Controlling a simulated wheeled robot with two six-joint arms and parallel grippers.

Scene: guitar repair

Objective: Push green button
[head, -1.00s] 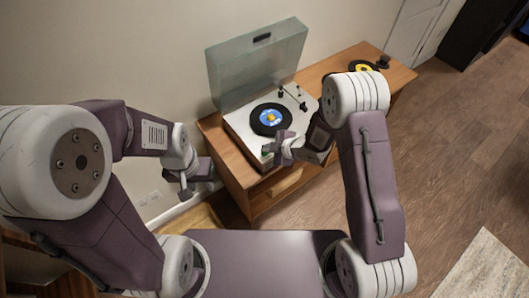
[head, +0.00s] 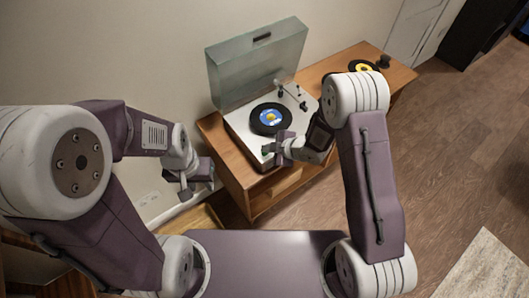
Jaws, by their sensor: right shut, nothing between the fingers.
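A record player (head: 241,128) with its clear lid raised stands on a wooden cabinet. A black record with a blue label (head: 269,118) lies on its platter. A small patch of the green button (head: 265,151) shows at the player's front left corner. My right gripper (head: 269,151) is shut and empty, with its fingertips at that corner, right by the button and partly covering it. I cannot tell whether they touch it. My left gripper (head: 198,182) hangs left of the cabinet, away from the player; its fingers are too small and dark to read.
The wooden cabinet (head: 390,80) runs along the wall. Another record with a yellow label (head: 363,66) lies at its far right end, beside a small dark object (head: 383,61). The raised lid (head: 255,65) stands behind the platter. Open floor lies to the right.

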